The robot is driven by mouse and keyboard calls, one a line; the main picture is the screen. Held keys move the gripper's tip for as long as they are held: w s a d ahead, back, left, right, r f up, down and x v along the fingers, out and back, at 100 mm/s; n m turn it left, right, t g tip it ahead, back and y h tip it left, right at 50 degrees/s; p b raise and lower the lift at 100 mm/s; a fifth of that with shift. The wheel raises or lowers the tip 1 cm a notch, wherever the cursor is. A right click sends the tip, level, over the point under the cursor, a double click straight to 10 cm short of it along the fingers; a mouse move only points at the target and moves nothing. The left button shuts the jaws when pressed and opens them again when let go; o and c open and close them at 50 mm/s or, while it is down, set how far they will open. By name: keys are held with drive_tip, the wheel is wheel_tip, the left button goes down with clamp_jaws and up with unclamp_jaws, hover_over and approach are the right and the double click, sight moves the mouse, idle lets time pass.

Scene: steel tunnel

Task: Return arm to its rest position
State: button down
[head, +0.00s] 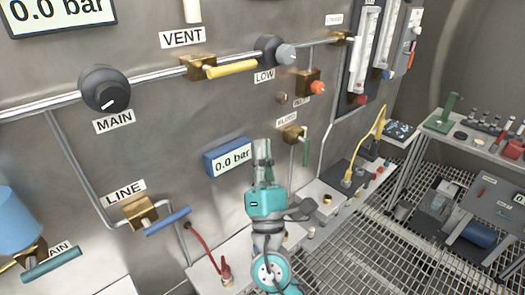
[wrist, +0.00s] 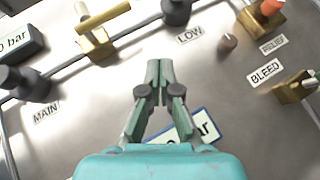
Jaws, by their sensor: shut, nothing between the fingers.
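My gripper (head: 262,152) is shut and empty, pointing up in front of the steel panel in the head view. In the wrist view the closed fingertips (wrist: 159,68) lie over bare panel between the MAIN and LOW knobs. The teal wrist body of my arm shows below the fingers. A small blue gauge (head: 228,157) reading 0.0 bar is just left of my gripper in the head view. In the wrist view the gauge (wrist: 205,130) is partly hidden behind the fingers. I cannot tell how far the fingertips are from the panel.
The panel carries the MAIN knob (head: 105,89), the yellow VENT handle (head: 231,69), the LOW knob (head: 272,50), the blue LINE handle (head: 168,221) and the green BLEED handle (head: 306,151). A yellow cable (head: 378,137) and a workbench (head: 475,142) stand at right. Open grating (head: 365,240) lies below.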

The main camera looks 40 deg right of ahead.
idle(0.5)
drive_tip(key=s+a+f+m+g+y, duration=0.1)
drive_tip(key=s+a+f+m+y, duration=0.15)
drive_tip(key=f, duration=0.55)
drive_tip(key=s+a+f+m+g+y, duration=0.15)
drive_tip(key=s+f+y, duration=0.25)
drive_tip(key=f, duration=0.4)
drive_tip(key=s+a+f+m+g+y, duration=0.2)
drive_tip(key=s+f+y, duration=0.2)
drive_tip(key=f, duration=0.4)
drive_tip(key=s+a+f+m+g+y, duration=0.1)
drive_tip(key=s+f+m, duration=0.1)
drive_tip(key=s+m, duration=0.3)
drive_tip(key=s+a+f+m+g, duration=0.1)
drive_tip(key=s+m, duration=0.4)
drive_tip(key=s, duration=0.6)
drive_tip(key=s+a+f+m+g+y, duration=0.1)
drive_tip(key=s+f+m, duration=0.3)
drive_tip(key=s, duration=0.5)
drive_tip(key=shift+a+f+m+g+y, duration=0.25)
drive_tip(key=shift+a+m+g+y, duration=0.1)
drive_tip(key=shift+m+g, duration=0.45)
drive_tip(key=shift+d, duration=0.1)
